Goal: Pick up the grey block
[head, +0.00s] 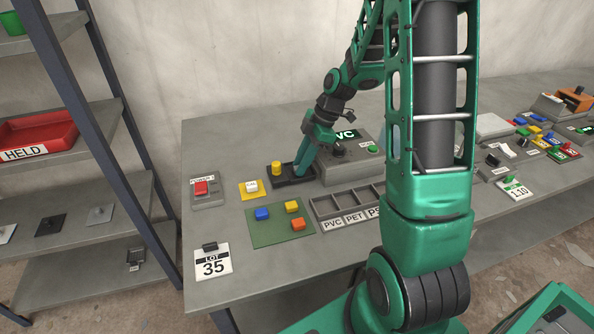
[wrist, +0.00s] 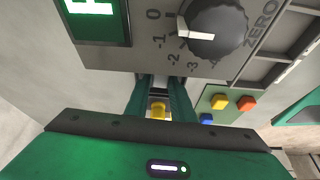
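My gripper (head: 293,172) reaches down over a black tray (head: 283,184) beside a grey console on the bench. Its two green fingers stand apart in the wrist view (wrist: 159,104). A yellow cylinder (head: 277,168) stands at the tray's left end; a yellow thing (wrist: 158,112) shows between the fingers in the wrist view. A small pale grey shape (wrist: 158,92) also shows there, too small to identify surely as the grey block. In the head view I cannot make out a grey block; the fingers cover part of the tray.
The console with a dial (wrist: 213,27) stands close to the gripper. A green mat (head: 268,238) with blue, yellow and orange blocks lies in front.

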